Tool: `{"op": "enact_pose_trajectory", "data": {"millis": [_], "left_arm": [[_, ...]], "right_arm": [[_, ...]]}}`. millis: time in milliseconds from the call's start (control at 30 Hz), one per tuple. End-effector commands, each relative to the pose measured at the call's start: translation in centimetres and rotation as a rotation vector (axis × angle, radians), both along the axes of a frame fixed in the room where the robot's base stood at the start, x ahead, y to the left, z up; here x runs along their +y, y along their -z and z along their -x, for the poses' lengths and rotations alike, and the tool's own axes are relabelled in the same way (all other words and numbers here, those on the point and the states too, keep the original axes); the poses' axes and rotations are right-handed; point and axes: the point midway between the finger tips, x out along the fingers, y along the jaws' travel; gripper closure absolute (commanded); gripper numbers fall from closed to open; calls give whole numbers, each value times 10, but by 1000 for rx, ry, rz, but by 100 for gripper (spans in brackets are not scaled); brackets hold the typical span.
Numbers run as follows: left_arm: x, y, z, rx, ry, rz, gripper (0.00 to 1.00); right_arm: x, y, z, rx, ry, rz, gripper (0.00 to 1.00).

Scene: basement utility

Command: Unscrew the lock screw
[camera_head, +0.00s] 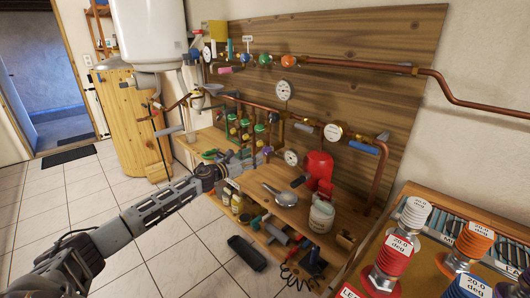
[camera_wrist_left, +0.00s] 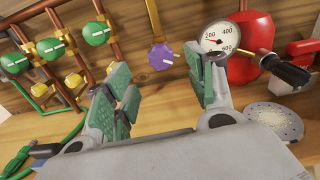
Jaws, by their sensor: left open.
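I cannot pick out a lock screw for certain. My left gripper (camera_head: 226,171) is at the end of the arm from the left, before the pipework above the wooden bench. In the left wrist view its green-padded fingers (camera_wrist_left: 166,84) are spread apart with nothing between them. Beyond them a purple knob (camera_wrist_left: 161,56) hangs on a brass pipe. A round gauge (camera_wrist_left: 221,37) sits right of the knob, behind the right finger, and it also shows in the head view (camera_head: 291,157). A black handle (camera_wrist_left: 282,69) points right from a brass fitting. My right gripper is not in view.
Green valve knobs (camera_wrist_left: 50,49) line copper pipes at the left of the wrist view. A red vessel (camera_head: 319,166), a grey pan (camera_head: 281,194) and a white tub (camera_head: 321,216) stand on the bench.

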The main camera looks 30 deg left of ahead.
Motion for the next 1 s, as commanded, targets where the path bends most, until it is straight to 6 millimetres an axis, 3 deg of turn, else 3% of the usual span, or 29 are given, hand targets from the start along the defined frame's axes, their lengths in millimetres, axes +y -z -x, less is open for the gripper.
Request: {"op": "enact_pose_trajectory", "data": {"millis": [1000], "left_arm": [[-19, 0, -55, -1, 0, 1, 44]], "right_arm": [[-2, 9, 2, 2, 1, 3, 60]]}}
